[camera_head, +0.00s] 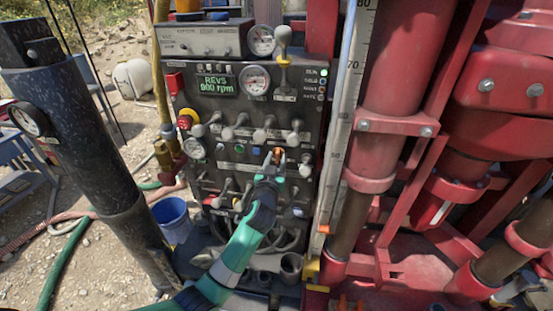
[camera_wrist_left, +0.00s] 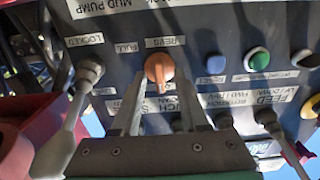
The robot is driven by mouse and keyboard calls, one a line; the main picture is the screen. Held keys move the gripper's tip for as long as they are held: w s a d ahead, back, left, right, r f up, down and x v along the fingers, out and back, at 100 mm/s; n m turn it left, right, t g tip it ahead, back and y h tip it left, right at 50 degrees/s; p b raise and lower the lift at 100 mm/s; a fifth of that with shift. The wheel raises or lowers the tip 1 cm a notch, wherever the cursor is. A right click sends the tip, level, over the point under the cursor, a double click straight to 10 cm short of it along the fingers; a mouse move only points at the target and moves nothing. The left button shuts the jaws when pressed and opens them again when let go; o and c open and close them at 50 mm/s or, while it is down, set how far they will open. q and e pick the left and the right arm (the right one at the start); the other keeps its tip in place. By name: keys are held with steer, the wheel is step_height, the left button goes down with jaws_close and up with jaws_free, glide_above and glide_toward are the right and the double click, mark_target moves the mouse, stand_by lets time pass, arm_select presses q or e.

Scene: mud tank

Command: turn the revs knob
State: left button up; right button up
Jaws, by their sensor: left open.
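The revs knob (camera_wrist_left: 159,68) is a small orange knob below a "REVS" label in the left wrist view. It also shows as an orange spot in the head view (camera_head: 278,152), on the lower middle of the dark control panel (camera_head: 232,150). My left gripper (camera_head: 277,158) is at the panel, in front of the knob. In the left wrist view the fingers of my left gripper (camera_wrist_left: 158,80) are apart, one on each side of the knob. I cannot tell whether they touch it. The display (camera_head: 217,86) reads "REVS 900 rpm". My right gripper is not in view.
Grey levers (camera_head: 264,133) stick out in a row above the gripper. A grey lever (camera_wrist_left: 62,135) stands left of it in the wrist view, with blue and green buttons (camera_wrist_left: 257,60) to the right. A red mast (camera_head: 380,90) stands right of the panel. A blue bucket (camera_head: 172,218) stands lower left.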

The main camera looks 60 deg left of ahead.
arm_select(q)
jaws_close()
steer(key=shift+m, duration=0.3)
stand_by(0.3)
steer(key=m, duration=0.3)
steer(key=shift+d, duration=0.1)
steer(key=shift+w+m+p, duration=0.1)
steer(key=shift+m+p, duration=0.25)
steer(key=shift+m, duration=2.05)
jaws_free()
